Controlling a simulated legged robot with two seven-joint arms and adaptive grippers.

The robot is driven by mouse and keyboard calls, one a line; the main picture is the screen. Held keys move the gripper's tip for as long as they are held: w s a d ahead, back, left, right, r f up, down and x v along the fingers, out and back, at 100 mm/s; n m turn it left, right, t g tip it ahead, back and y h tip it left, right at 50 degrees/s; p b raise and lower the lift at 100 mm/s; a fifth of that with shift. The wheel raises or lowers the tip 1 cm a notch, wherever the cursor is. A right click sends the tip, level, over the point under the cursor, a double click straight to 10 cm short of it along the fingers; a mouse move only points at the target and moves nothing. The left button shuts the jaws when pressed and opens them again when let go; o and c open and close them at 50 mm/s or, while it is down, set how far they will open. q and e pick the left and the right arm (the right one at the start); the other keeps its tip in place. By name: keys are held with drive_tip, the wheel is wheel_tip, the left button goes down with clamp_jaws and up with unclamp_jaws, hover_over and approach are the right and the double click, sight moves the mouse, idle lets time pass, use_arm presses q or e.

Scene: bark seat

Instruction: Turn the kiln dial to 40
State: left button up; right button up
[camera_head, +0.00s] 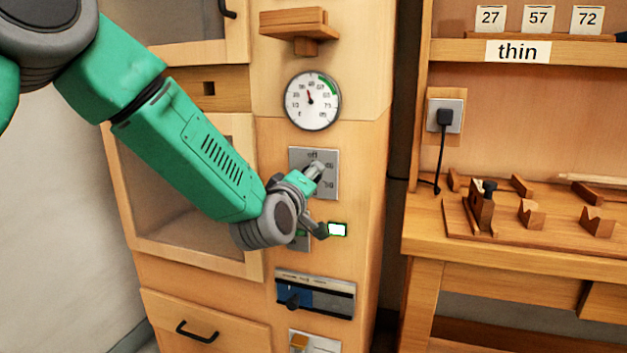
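The kiln dial's grey plate (329,185) is on the front of the wooden cabinet, with "off" at its top and small numbers down its right side. My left gripper (319,199) is in front of the plate's lower part. Its two fingers are spread, one up over the plate and one lower down near a small lit white indicator. The upper finger covers the middle of the plate, so the knob and its pointer cannot be made out clearly. I cannot tell whether the finger touches the knob. My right gripper is not in view.
A round gauge (312,101) is above the plate, under a small wooden shelf (299,27). The lit indicator (337,230) and a slider panel (316,294) are below. A workbench (520,262) with wooden blocks and a plugged socket (444,116) stand to the right.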

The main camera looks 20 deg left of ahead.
use_arm(q)
drive_tip(key=shift+w+a+r+m+p, duration=0.15)
drive_tip(key=shift+a+r+m+p, duration=0.1)
drive_tip(key=shift+a+m+p, duration=0.3)
idle(1.0)
drive_tip(key=shift+d, duration=0.15)
idle(0.7)
drive_tip(key=o, duration=1.2)
drive_tip(key=shift+c, duration=0.2)
drive_tip(key=shift+f, duration=0.1)
drive_tip(key=shift+f, duration=0.1)
drive_tip(key=shift+s, duration=0.2)
drive_tip(key=s, duration=1.1)
drive_tip(key=shift+s+a, duration=0.4)
